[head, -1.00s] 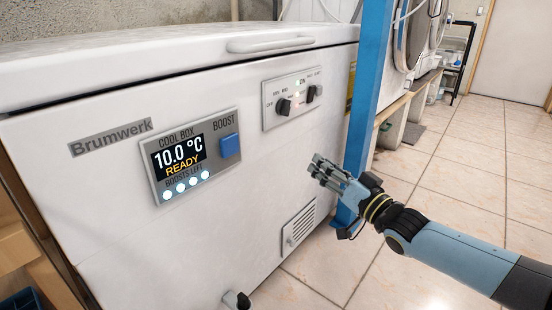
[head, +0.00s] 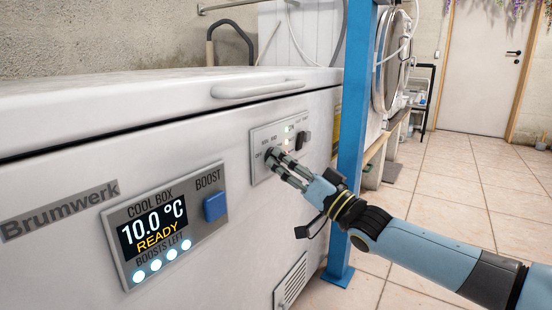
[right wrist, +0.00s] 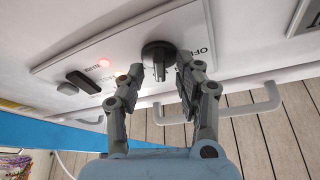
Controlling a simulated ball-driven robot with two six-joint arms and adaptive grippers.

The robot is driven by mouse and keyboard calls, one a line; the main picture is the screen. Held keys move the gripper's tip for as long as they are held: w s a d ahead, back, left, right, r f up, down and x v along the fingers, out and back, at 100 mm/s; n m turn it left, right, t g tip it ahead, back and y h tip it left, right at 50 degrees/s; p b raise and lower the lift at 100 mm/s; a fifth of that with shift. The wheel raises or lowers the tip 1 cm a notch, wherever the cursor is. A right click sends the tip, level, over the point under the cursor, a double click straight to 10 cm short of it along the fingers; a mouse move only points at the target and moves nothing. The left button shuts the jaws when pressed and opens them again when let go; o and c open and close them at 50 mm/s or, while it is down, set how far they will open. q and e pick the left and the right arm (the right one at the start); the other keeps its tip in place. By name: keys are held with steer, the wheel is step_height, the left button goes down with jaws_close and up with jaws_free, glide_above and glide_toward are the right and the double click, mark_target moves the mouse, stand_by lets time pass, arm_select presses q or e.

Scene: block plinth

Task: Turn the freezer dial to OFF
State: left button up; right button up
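The freezer is a white chest (head: 180,105) with a grey control panel (head: 260,136) on its front. The black round dial (right wrist: 158,52) shows in the right wrist view, with a ridge pointing towards the gripper and the start of an "OFF" label at its right. In the head view the dial is largely hidden behind my fingertips. My right gripper (head: 277,163) is at the dial. In the right wrist view its fingers (right wrist: 160,72) are apart, one on each side of the dial; I cannot tell whether they touch it. My left gripper is out of view.
A display panel reads 10.0 °C READY, with a blue BOOST button (head: 215,206). A blue post (head: 353,130) stands close beside my right arm. Tiled floor (head: 450,200) is clear at the right.

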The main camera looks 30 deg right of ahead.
jaws_close()
